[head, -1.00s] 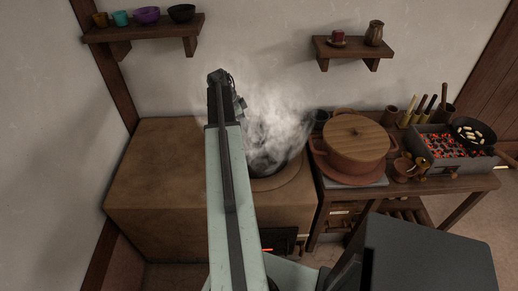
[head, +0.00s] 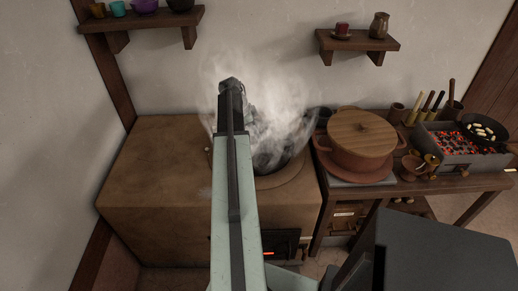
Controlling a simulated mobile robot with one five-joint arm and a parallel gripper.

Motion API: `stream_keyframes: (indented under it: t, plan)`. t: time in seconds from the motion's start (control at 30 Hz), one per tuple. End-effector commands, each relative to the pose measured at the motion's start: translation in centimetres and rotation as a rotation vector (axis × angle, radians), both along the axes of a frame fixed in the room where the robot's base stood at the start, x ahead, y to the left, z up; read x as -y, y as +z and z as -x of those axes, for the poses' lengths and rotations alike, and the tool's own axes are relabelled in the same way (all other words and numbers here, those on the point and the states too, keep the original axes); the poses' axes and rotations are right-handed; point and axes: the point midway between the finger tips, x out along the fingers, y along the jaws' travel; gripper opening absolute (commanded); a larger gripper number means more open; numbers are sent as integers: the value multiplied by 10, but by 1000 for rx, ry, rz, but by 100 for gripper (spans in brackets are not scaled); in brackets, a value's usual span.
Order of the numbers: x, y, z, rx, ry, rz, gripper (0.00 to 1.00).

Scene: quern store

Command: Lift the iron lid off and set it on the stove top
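The clay stove top (head: 150,165) is broad and brown, with bare room on the left. A dark pot (head: 272,160) sits in the round opening at its right, partly behind my arm and under thick white steam. I cannot make out the iron lid; my arm and the steam cover that area. My gripper (head: 248,108) is at the far end of my arm, above the back of the stove and left of the pot. Its fingers are hidden, so I cannot tell whether it is open or holds anything.
A lidded clay pot (head: 360,150) stands on the side table to the right. Beyond it are small cups, upright tools and a glowing charcoal grill (head: 460,143) with a pan (head: 484,128). Wall shelves (head: 358,46) hang above. A fire glows in the stove front.

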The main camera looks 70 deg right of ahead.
Motion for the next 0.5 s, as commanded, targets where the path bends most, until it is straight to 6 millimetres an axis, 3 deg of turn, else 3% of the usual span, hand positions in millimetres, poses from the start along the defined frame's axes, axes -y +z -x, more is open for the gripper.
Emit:
stream_keyframes:
  t: [0.17, 0.3, 0.5]
  plan:
    - [1, 1, 2, 1, 0, 0, 36]
    - [0, 1, 1, -1, -1, 0, 0]
    - [0, 2, 0, -1, -1, 0, 0]
